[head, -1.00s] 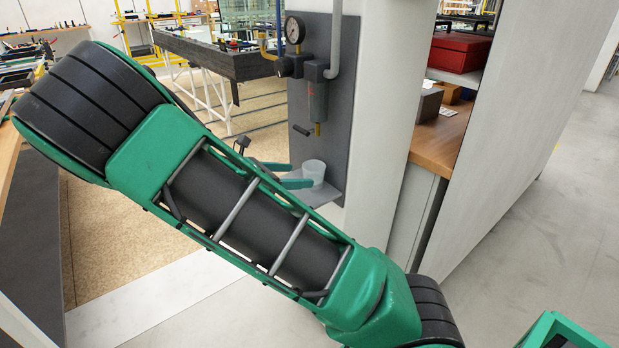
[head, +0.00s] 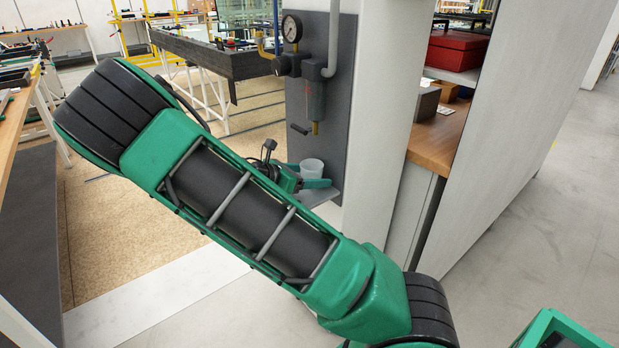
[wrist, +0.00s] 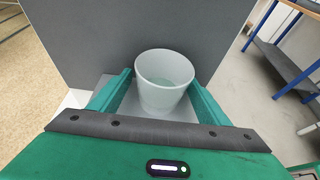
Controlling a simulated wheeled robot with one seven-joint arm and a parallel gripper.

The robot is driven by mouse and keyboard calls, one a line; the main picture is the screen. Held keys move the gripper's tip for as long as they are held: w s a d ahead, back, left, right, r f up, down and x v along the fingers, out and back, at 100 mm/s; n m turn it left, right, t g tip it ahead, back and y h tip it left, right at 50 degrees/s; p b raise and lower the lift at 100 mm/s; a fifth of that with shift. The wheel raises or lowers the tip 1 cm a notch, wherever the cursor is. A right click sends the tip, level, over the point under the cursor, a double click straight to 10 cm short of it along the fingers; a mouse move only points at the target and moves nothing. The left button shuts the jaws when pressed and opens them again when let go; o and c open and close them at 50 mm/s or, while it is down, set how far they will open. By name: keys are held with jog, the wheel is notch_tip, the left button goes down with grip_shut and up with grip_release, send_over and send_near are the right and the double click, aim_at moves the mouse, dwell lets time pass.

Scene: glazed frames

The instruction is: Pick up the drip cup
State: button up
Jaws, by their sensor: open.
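The drip cup (wrist: 163,82) is a pale, translucent, open-topped cup. It stands upright on a small grey shelf (wrist: 124,124) at the foot of a dark grey panel. My gripper (wrist: 163,86) is open, with one green finger on each side of the cup. The cup is between the fingers, and I cannot tell whether either finger touches it. In the head view the cup (head: 312,168) shows beside my gripper (head: 311,181), below a filter unit. My arm hides part of the shelf and gripper there.
The dark panel (head: 336,110) rises right behind the cup. A pressure gauge (head: 291,28) and a filter bowl (head: 316,98) with a small valve hang above it. A white wall end (head: 385,130) stands to the right. Open floor lies to the left.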

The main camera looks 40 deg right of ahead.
jog(key=shift+c, duration=0.7)
jog(key=c, duration=1.1)
jog(key=shift+r, duration=0.1)
